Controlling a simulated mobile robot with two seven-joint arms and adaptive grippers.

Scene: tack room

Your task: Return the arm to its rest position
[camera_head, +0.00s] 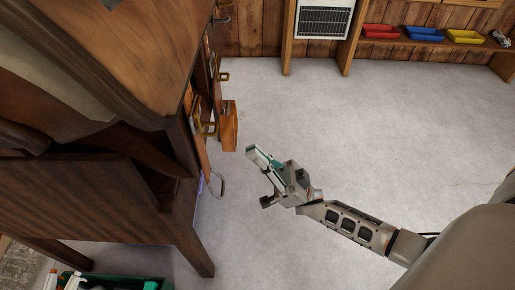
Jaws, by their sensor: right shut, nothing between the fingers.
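My right arm comes in from the lower right and reaches toward the middle of the picture. My right gripper (258,174) is shut and empty, above the grey floor. My left gripper is not in the picture.
A green crate (120,284) stands at the bottom left. Red (381,32), blue (422,34) and yellow (466,37) trays sit on a far shelf. The floor (385,130) between is clear.

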